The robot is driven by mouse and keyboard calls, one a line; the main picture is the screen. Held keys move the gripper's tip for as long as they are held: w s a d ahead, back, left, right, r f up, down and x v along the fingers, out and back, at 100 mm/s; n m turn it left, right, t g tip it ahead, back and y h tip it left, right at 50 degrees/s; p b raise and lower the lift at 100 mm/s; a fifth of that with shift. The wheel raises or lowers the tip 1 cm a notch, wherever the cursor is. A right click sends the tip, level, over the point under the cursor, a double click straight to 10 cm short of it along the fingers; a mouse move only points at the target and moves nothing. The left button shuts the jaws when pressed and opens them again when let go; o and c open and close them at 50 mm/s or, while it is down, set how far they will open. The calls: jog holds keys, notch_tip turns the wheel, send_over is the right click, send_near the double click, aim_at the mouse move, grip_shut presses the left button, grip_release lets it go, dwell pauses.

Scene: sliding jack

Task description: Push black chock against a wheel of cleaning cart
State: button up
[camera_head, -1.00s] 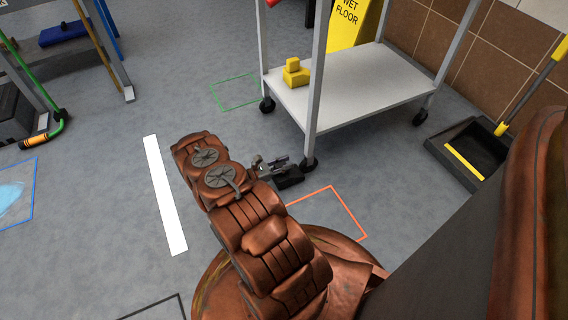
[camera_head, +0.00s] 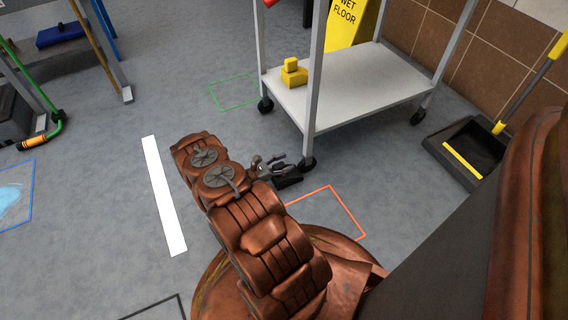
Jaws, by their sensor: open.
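The cleaning cart (camera_head: 350,84) is a grey shelf on white posts with black caster wheels. Its near wheel (camera_head: 308,164) is beside my gripper. The black chock (camera_head: 288,181) lies on the floor just left of that wheel, partly hidden under my gripper; I cannot tell whether it touches the wheel. My gripper (camera_head: 279,167) is open, low over the chock, with its fingers pointing right towards the wheel. Another cart wheel (camera_head: 265,106) stands farther back on the left, and one more (camera_head: 417,117) on the right.
A yellow block (camera_head: 294,77) sits on the cart's shelf, with a yellow wet floor sign (camera_head: 350,22) behind. A black dustpan (camera_head: 470,150) stands at right. An orange floor outline (camera_head: 338,195) lies near my base. A white strip (camera_head: 164,195) marks open floor at left.

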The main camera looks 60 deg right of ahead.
jog(key=v, duration=1.2)
jog(key=a+r+m+y+p, duration=0.2)
jog(key=a+r+p, duration=0.35)
jog(key=r, duration=1.05)
jog(key=a+r+m+y+p, duration=0.25)
jog(key=r+p, duration=0.55)
jog(key=r, duration=0.8)
jog(key=a+r+m+y+p, duration=0.3)
jog(key=r+p, duration=0.4)
jog(key=r, duration=0.8)
jog(key=s+a+r+m+t+y+p, duration=0.1)
jog(key=s+a+r+p, duration=0.5)
jog(key=r, duration=0.7)
jog(key=s+a+r+m+t+y+p, duration=0.1)
jog(key=s+a+r+t+y+p, duration=0.3)
jog(key=a+r+p, duration=0.6)
jog(key=s+a+r+m+t+y+p, duration=0.1)
jog(key=s+a+r+p, duration=0.8)
jog(key=r, duration=0.9)
jog(key=shift+m+t+y+p, duration=0.35)
jog(key=shift+t+y+p, duration=0.4)
jog(key=shift+t, duration=0.35)
